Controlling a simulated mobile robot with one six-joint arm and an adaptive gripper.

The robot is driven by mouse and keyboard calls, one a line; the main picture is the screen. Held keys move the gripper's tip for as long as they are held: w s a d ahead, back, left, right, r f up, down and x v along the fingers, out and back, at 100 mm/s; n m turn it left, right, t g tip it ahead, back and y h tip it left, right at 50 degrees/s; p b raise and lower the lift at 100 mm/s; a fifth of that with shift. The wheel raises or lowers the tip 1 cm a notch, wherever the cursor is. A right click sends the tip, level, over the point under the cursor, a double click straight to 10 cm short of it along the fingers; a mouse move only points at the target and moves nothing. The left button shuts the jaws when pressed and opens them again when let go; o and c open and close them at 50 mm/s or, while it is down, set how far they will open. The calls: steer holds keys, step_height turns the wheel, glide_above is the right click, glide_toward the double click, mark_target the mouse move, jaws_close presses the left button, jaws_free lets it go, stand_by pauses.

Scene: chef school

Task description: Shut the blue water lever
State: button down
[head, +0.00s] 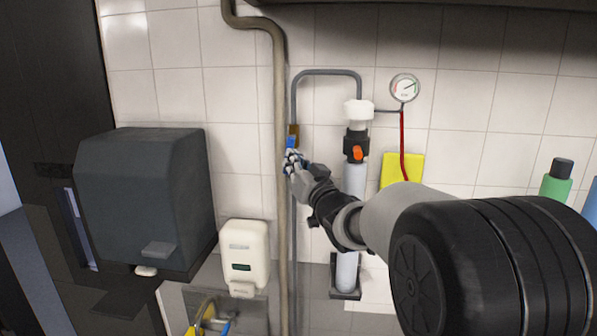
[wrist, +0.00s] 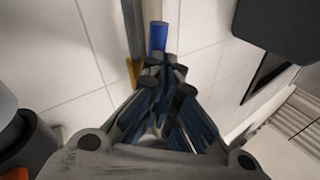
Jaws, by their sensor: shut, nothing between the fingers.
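The blue lever (head: 291,141) is on a thin grey pipe against the tiled wall in the head view, by a brown-orange fitting (head: 294,129). In the wrist view the blue lever (wrist: 157,38) shows just beyond my fingertips, with the orange-brown fitting (wrist: 134,72) to its left. My gripper (head: 292,161) is shut and empty, just below the lever in the head view. It also shows in the wrist view (wrist: 160,75). The fingers hide part of the lever's surroundings, and I cannot tell whether they touch it.
A thick beige pipe (head: 280,190) runs just left of the lever. A white filter column with an orange knob (head: 358,154) and a pressure gauge (head: 404,88) are to the right. A dark dispenser box (head: 145,195) and a white soap dispenser (head: 244,255) are to the left.

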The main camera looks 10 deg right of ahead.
steer(key=a+m+t+h+b, duration=0.1)
steer(key=m+h+b, duration=0.2)
steer(key=m+b, duration=0.3)
steer(key=w+a+r+m+t+h+b, duration=0.1)
steer(key=a+m+t+h+b, duration=0.1)
steer(key=m+h+b, duration=0.2)
steer(key=a+r+m+t+h+b, duration=0.1)
steer(key=m+h+b, duration=0.2)
steer(key=m+b, duration=0.5)
steer(key=shift+w+a+m+t+h+b, duration=0.3)
steer(key=shift+m+h+b, duration=0.1)
steer(key=shift+m, duration=0.1)
steer(key=shift+s, duration=0.1)
